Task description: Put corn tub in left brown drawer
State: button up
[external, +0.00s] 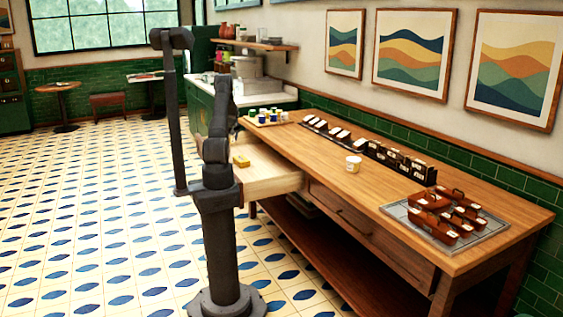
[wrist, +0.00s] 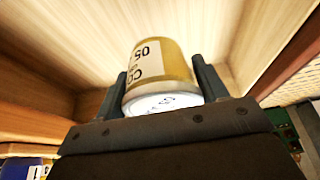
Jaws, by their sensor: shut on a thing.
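The left drawer (external: 275,178) of the brown table is pulled open, with a pale wood inside. In the wrist view my gripper (wrist: 160,78) is shut on a yellow tub (wrist: 177,62) with a white label, partly readable as "CO" and "05", and a white lid facing the camera. The drawer's pale wood (wrist: 50,45) surrounds the tub in that view; I cannot tell if the tub touches the bottom. In the external view a small yellow thing (external: 241,161) shows at the drawer beside my arm, and my fingers are hidden.
Another pale tub (external: 354,163) stands on the tabletop. Several dark boxes (external: 385,155) line its back. A grey tray (external: 462,238) with several brown cases lies at right, and a tray of small tubs (external: 268,118) at the far left end. The right drawer (external: 365,230) is shut.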

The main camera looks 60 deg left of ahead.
jog(key=s+a+f, duration=0.4)
jog(key=a, duration=0.1)
jog(key=s+a+f, duration=0.2)
jog(key=shift+s+a+f, duration=0.15)
jog(key=shift+s+a, duration=0.25)
jog(key=shift+f, duration=2)
jog(key=shift+f, duration=0.1)
jog(key=o, duration=1.1)
jog(key=v, duration=1.2)
jog(key=shift+a, duration=0.1)
